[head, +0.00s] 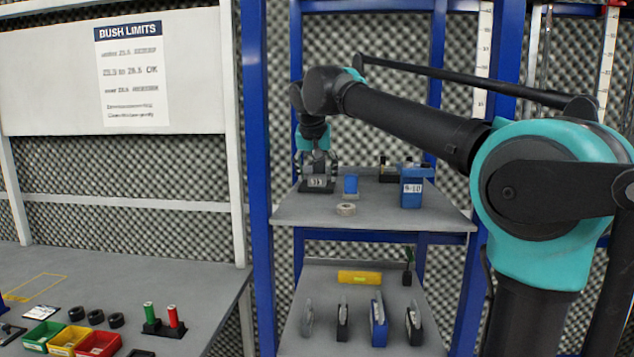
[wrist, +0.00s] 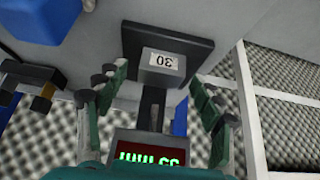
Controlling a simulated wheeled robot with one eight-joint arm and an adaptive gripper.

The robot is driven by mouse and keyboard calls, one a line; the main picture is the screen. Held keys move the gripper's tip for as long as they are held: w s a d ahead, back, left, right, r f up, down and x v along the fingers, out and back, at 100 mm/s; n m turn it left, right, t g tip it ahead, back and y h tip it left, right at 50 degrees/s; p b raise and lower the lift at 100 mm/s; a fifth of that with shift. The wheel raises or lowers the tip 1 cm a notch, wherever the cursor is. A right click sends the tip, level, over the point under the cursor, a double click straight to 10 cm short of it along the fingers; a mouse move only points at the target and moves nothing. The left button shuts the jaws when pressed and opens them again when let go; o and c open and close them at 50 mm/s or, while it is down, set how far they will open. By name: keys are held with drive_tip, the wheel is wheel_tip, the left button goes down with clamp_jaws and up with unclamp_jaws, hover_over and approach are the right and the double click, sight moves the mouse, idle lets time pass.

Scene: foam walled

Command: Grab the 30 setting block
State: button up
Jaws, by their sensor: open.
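I cannot tell whether the fingers touch anything.
A blue block (head: 350,185), a pale ring (head: 346,209) and a blue box labelled 9-10 (head: 411,190) share the upper shelf (head: 300,216). Blue rack posts (head: 258,120) flank it. A red display with green digits (wrist: 150,155) shows in the wrist view.

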clamp_jaws()
idle(0.3)
drive_tip(key=shift+r, duration=0.15)
